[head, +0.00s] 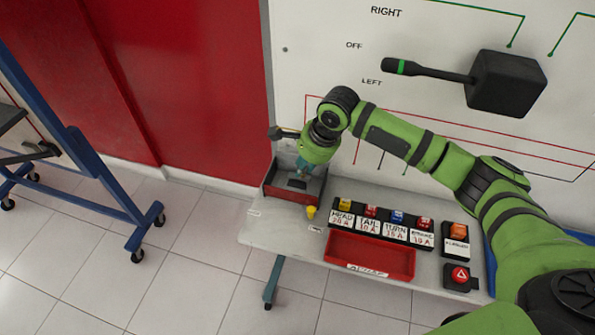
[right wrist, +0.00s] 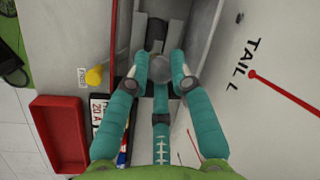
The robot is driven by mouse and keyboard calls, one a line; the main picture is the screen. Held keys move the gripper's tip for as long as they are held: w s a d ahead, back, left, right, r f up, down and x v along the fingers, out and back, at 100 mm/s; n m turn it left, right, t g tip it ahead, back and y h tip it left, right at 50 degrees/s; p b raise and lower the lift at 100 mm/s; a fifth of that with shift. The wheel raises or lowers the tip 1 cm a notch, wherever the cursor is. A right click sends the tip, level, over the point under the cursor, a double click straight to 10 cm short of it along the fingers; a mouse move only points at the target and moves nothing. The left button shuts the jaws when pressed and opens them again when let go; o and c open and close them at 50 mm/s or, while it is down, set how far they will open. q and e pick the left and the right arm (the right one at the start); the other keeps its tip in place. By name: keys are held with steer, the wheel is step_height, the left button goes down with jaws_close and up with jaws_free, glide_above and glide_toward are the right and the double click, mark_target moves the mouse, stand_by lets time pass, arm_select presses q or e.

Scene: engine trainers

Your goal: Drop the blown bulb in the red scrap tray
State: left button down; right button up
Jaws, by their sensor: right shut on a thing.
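My right gripper (head: 304,168) reaches down into a grey lamp housing (head: 288,192) with a red front edge, at the left end of the table. In the right wrist view its teal fingers (right wrist: 160,72) are shut on a dull grey round bulb (right wrist: 161,68), still within the housing's walls. The fingers hide the bulb in the head view. The red scrap tray (head: 370,257) lies at the table's front, right of the gripper, and looks empty; it also shows in the right wrist view (right wrist: 48,133). My left gripper is out of view.
A small yellow bulb-like piece (head: 311,212) stands between the housing and the tray. A row of labelled fuses (head: 383,222) sits behind the tray, with orange and red switches (head: 457,232) to its right. A white panel (head: 320,60) with a black lever rises behind.

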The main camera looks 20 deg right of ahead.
steer(key=s+d+r+p, duration=0.3)
steer(key=r, duration=0.3)
steer(key=s+d+r+p, duration=0.4)
steer(key=r, duration=0.2)
stand_by(1.1)
steer(key=shift+f, duration=0.1)
